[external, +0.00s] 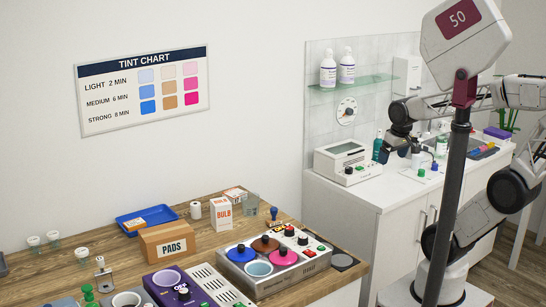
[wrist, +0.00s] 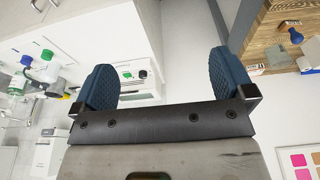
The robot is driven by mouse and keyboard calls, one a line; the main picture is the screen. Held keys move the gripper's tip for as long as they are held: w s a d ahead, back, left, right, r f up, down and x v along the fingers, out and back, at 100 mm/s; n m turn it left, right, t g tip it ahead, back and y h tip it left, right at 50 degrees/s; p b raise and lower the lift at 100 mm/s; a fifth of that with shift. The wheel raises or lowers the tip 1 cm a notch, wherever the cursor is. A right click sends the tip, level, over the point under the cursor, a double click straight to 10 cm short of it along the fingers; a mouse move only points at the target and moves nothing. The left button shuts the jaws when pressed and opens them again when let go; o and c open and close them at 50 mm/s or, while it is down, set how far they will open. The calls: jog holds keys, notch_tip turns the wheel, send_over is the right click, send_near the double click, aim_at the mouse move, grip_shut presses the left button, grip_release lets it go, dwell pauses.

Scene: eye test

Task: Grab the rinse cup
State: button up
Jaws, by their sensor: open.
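No cup carries a label that I can read, so I cannot tell which one is the rinse cup. In the external view, a clear grey cup (external: 252,204) stands at the back of the wooden table beside the bulb box. A round vessel of pale blue liquid (external: 258,269) sits in the front of the tint unit. My gripper (wrist: 161,78) is open in the wrist view, with nothing between its blue pads. In the external view it is over by the white counter, away from these cups.
The tint unit (external: 284,282), PADS box (external: 167,247), bulb box (external: 221,214) and blue tray (external: 146,219) crowd the wooden table. A white device (external: 348,163) and bottles stand on the white counter (external: 385,192).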

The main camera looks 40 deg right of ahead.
jog(key=w+a+f+m+g+y, duration=0.1)
jog(key=w+a+f+m+y, duration=0.3)
jog(key=a, duration=0.3)
jog(key=w+a+f+m+g+y, duration=0.1)
jog(key=w+a+m+g+y, duration=0.1)
jog(key=w+a+y, duration=0.35)
jog(key=w+a+f+m+g+y, duration=0.1)
jog(key=w+a+f+m+y, duration=0.2)
jog(key=w+a, duration=0.5)
jog(key=w+a+f+m+t+y, duration=0.3)
jog(key=w+a+f+m+y, duration=0.15)
jog(key=w+a+m, duration=0.3)
jog(key=m+t, duration=0.5)
jog(key=m, duration=0.1)
send_near(250, 205)
jog(key=w, duration=0.3)
jog(key=shift+w, duration=0.3)
jog(key=shift+x, duration=1.3)
